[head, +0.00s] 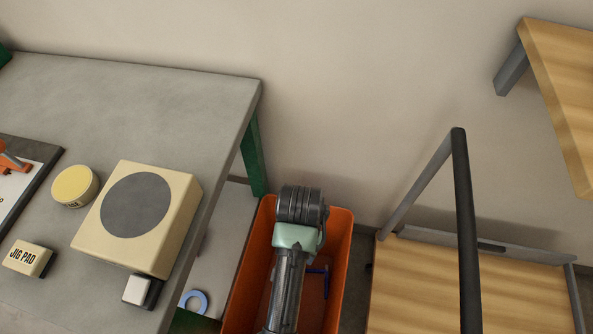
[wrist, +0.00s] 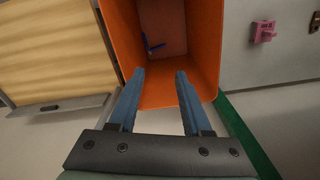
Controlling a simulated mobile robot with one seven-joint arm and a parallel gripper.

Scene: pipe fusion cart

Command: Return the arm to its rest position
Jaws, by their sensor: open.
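My gripper (wrist: 159,78) is open in the wrist view, its two blue-grey fingers apart with nothing between them. It is over the near wall of an orange bin (wrist: 187,35). In the head view my arm (head: 290,275) hangs over the same orange bin (head: 338,240) and covers much of its inside. The fingers are hidden there. A small blue item (wrist: 152,44) lies on the bin floor, apart from the fingers. Part of a blue item also shows in the bin in the head view (head: 318,272).
A grey bench (head: 160,90) at left holds a cream box (head: 175,225), a yellow-topped tin (head: 75,187) and a jig pad block (head: 27,257). A blue ring (head: 193,303) lies below the bench edge. A wooden cart with a dark rail (head: 465,220) stands right of the bin.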

